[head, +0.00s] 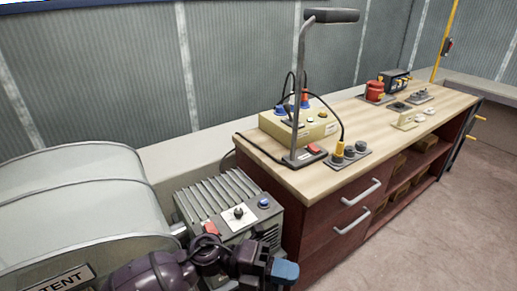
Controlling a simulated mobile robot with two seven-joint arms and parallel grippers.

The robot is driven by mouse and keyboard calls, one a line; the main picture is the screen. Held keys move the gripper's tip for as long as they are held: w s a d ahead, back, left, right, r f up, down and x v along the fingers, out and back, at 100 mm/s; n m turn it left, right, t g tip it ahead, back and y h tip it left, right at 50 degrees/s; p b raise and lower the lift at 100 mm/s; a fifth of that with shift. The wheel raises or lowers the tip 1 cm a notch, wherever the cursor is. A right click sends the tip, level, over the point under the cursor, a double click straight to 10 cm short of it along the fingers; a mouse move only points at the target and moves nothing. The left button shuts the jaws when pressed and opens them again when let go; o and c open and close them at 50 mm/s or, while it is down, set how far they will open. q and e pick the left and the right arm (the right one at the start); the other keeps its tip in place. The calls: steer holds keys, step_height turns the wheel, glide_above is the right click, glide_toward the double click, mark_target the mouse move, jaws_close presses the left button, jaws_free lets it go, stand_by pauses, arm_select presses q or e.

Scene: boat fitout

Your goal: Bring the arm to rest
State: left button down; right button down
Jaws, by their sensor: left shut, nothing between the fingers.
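My left arm, dark purple, comes in along the bottom edge of the head view. Its left gripper (284,271) is at the bottom centre, with blue fingertips shut and nothing between them. It hangs in front of the grey finned machine (222,208) and close to the red-brown cabinet's front; whether it touches either I cannot tell. My right gripper is not in view.
A wooden-topped workbench (440,104) with drawers and shelves runs to the right. On it are a lamp (331,16), a beige control box (300,125), sockets and small devices. A large pale cylindrical tank (75,195) fills the left. Clear floor (450,200) lies at right.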

arm_select(q)
steer(key=w+a+f+n+t+y, duration=0.35)
steer(key=a+n+t, duration=0.45)
steer(key=n+t, duration=0.4)
steer(key=w+a+f+n+t+y, duration=0.2)
steer(key=a+n+t+y, duration=0.2)
steer(key=a+n+t, duration=0.75)
steer(key=s+a+f+n+g+y, duration=0.7)
steer(key=s+a+f+n+y, duration=0.3)
steer(key=s+a+f+n, duration=0.3)
step_height(320, 180, down, 2)
steer(key=shift+s+a+f+n, duration=0.25)
steer(key=shift+s+n, duration=0.25)
steer(key=shift+n, duration=0.15)
steer(key=shift+g, duration=0.25)
